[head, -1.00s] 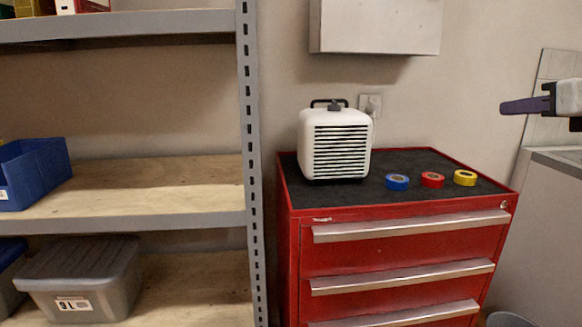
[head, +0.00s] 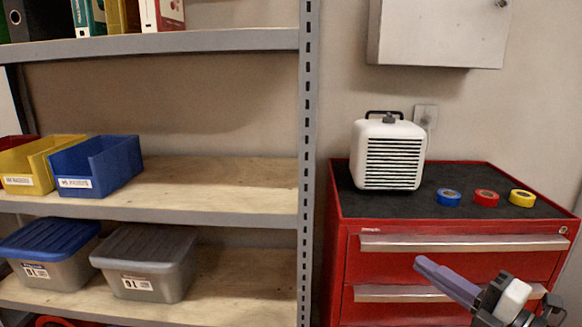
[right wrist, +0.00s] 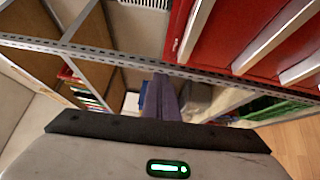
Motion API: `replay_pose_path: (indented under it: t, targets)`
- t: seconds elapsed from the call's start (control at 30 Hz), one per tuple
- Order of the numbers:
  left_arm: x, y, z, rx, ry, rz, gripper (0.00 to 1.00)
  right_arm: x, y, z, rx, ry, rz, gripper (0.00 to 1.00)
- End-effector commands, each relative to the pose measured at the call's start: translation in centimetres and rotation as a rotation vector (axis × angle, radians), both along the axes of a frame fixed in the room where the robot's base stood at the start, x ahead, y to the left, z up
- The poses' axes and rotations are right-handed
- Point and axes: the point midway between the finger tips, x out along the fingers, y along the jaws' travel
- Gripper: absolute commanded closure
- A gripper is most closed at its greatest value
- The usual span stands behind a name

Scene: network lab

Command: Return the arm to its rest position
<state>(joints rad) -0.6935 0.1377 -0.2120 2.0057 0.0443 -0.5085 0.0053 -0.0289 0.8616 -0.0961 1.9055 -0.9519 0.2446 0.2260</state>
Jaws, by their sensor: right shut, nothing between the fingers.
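My right gripper (head: 428,267) is at the lower right of the head view, in front of the drawers of the red tool cabinet (head: 345,245). Its purple fingers are shut together with nothing between them, and they point up and to the left. In the right wrist view the shut fingers (right wrist: 163,98) show at the centre, with the red cabinet (right wrist: 240,35) beyond at the upper right. My left gripper is not in view.
A white heater (head: 390,155) and blue, red and yellow tape rolls (head: 486,198) stand on the cabinet top. A grey shelf rack (head: 306,120) holding bins (head: 100,165) and lidded boxes (head: 145,262) stands to the left. A grey wall box (head: 437,32) hangs above.

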Motion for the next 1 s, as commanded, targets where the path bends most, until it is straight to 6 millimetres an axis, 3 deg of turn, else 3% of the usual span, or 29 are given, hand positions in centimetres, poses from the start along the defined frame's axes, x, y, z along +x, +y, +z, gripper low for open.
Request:
replay_pose_path:
  t: [0.1,0.2,0.3,0.43,0.6,0.7,1.0]
  targets:
    - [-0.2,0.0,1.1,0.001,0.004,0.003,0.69,-2.9,0.9,-8.2,0.428,0.263,-0.179,1.0]
    - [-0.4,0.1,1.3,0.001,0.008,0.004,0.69,-6.3,1.6,-14.9,0.68,0.479,-0.339,1.0]
    - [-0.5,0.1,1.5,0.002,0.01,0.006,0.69,-10.6,3.1,-21.0,0.873,0.691,-0.485,1.0]
    - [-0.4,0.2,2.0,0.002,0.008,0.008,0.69,-16.8,6.2,-27.0,1.059,0.943,-0.641,1.0]
    - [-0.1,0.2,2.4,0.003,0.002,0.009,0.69,-22.8,10.0,-30.9,1.204,1.17,-0.763,1.0]
    - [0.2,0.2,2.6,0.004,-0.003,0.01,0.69,-24.6,11.3,-31.8,1.245,1.24,-0.795,1.0]
    - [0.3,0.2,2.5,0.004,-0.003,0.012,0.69,-25.3,11.7,-32.1,1.258,1.264,-0.805,1.0]
